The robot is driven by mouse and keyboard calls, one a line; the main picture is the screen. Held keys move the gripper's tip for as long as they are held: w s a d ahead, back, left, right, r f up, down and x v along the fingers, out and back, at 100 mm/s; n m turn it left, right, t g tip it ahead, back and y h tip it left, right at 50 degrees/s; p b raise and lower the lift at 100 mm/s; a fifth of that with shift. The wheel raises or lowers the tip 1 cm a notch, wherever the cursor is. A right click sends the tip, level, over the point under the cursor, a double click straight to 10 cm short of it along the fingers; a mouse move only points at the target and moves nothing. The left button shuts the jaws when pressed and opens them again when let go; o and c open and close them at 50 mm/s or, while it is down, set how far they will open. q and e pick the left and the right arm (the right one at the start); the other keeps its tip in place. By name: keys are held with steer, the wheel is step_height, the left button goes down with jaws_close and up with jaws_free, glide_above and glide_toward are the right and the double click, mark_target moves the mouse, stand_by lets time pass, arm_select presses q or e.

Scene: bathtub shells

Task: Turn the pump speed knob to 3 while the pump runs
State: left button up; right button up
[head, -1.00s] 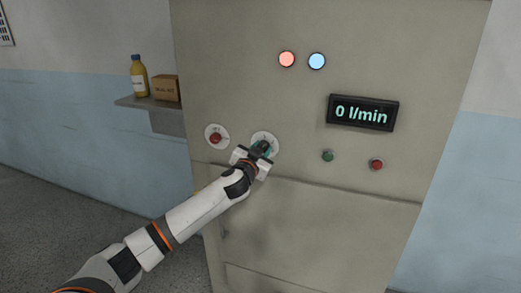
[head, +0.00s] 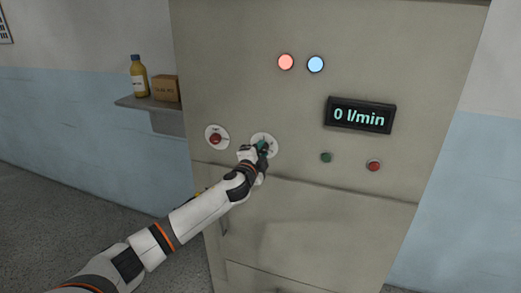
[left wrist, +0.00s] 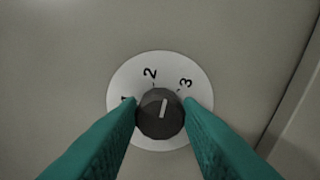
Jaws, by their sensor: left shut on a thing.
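The dark grey speed knob (left wrist: 158,124) sits on a round white dial plate (left wrist: 128,77) marked 1, 2 and 3; the 1 is partly hidden by a finger. Its white pointer line sits between 2 and 3, about midway. In the left wrist view, the green fingers of my left gripper (left wrist: 160,108) are shut on the knob's two sides. In the head view my left gripper (head: 263,147) covers the knob, and part of the dial plate (head: 272,141) shows around it. The display (head: 361,115) reads 0 l/min. My right gripper is out of view.
A red knob (head: 216,138) on a white plate is left of the dial. A green button (head: 326,157) and a red button (head: 374,165) are to its right. A pink-red lamp (head: 286,62) and a pale blue lamp (head: 316,64) glow above. A shelf (head: 150,103) holds a bottle and box.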

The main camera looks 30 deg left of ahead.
arm_select(q)
steer(key=m+p, duration=0.1)
steer(key=m, duration=0.3)
steer(key=shift+f+m+p, duration=0.15)
steer(key=shift+m+p, duration=0.25)
steer(key=shift+m, duration=0.7)
steer(key=o, duration=1)
steer(key=b+v, duration=0.3)
steer(key=v, duration=0.9)
steer(key=shift+b, duration=0.4)
